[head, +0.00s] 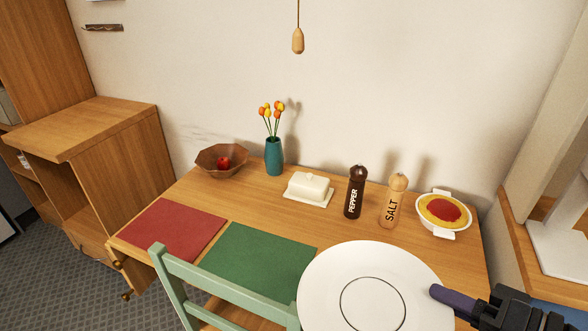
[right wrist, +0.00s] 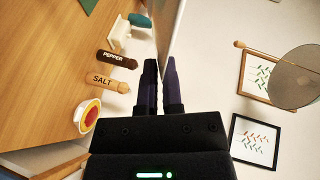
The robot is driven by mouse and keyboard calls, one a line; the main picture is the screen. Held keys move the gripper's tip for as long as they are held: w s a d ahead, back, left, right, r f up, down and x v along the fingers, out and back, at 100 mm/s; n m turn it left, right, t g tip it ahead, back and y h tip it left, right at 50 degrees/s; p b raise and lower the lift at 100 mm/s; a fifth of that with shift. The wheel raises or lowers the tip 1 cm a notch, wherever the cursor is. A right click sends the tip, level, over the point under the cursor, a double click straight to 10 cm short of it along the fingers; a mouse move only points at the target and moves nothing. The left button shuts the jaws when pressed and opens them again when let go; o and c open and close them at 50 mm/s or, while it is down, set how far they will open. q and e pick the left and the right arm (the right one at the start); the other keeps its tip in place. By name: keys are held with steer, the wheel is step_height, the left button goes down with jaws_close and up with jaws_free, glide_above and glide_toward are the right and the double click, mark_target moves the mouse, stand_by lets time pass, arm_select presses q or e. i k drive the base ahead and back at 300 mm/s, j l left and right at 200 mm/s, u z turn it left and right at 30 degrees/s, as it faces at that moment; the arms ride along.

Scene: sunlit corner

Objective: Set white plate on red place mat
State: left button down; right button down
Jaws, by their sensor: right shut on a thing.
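The white plate (head: 335,275) is in the lower right of the head view, held above the front right part of the table. My right gripper (head: 438,292) is shut on its right rim. In the right wrist view the plate (right wrist: 170,32) shows nearly edge-on between the fingers (right wrist: 160,70). The plate's lower edge is cut off in the head view. The red place mat (head: 172,229) lies flat and bare at the table's left end, well to the left of the plate. My left gripper is not in view.
A green mat (head: 259,257) lies between the red mat and the plate. A green chair (head: 215,286) stands at the front edge. Behind are a bowl (head: 210,164), vase (head: 274,157), butter dish (head: 308,187), pepper mill (head: 355,192), salt mill (head: 394,202) and round dish (head: 443,231).

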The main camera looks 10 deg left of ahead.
mark_target(172, 227)
steer(key=j, duration=0.95)
steer(key=i+j, duration=0.15)
steer(key=j, duration=1.8)
steer(key=i+j+u, duration=0.1)
steer(key=j, duration=0.85)
